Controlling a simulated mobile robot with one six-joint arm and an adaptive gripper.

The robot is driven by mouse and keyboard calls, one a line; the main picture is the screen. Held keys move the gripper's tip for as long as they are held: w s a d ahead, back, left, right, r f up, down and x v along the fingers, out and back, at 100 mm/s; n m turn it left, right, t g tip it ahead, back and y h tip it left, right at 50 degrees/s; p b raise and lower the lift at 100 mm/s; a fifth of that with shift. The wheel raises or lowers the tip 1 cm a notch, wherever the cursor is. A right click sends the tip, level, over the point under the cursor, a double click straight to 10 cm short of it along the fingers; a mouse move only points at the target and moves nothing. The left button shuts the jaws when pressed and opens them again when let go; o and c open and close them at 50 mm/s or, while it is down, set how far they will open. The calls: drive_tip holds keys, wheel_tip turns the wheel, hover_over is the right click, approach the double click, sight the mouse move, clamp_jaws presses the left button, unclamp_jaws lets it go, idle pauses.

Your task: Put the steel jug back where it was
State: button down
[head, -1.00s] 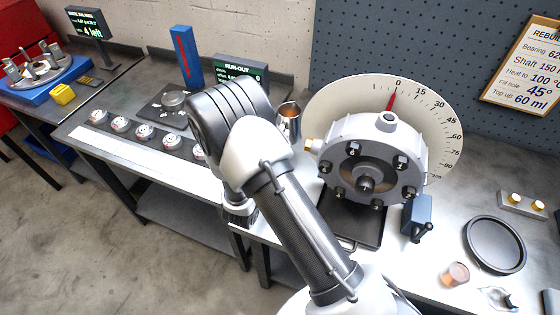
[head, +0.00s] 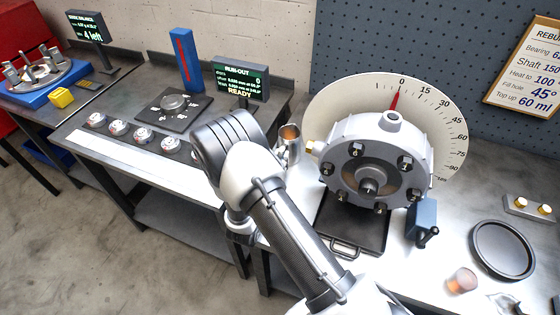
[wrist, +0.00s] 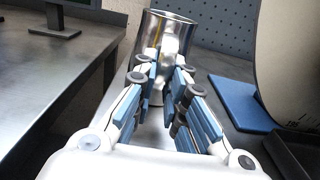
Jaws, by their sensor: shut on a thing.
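The steel jug (head: 291,142) shows in the head view just left of the round grey housing, partly hidden by my arm. In the wrist view the shiny jug (wrist: 168,36) stands close ahead, its mouth up and its body leaning slightly in the picture. My gripper (wrist: 164,78) is shut on the jug, with its blue-padded fingers on either side of its lower part. In the head view my gripper is hidden behind my arm. I cannot tell whether the jug's base touches the bench.
The grey housing (head: 376,165) with its large dial (head: 440,120) stands right of the jug. A blue plate (wrist: 238,104) lies right of the jug in the wrist view. A RUN-OUT display (head: 240,77) stands behind on the left bench. A black round tray (head: 502,249) lies at right.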

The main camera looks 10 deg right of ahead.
drive_tip(key=c, duration=1.6)
unclamp_jaws()
drive_tip(key=shift+f, duration=0.1)
drive_tip(key=shift+c, duration=0.2)
drive_tip(key=shift+s+a+r, duration=0.1)
drive_tip(key=shift+r, duration=0.1)
drive_tip(key=p+v, duration=0.2)
drive_tip(key=v, duration=0.9)
drive_tip(key=shift+s+a, duration=0.2)
drive_tip(key=shift+s, duration=0.15)
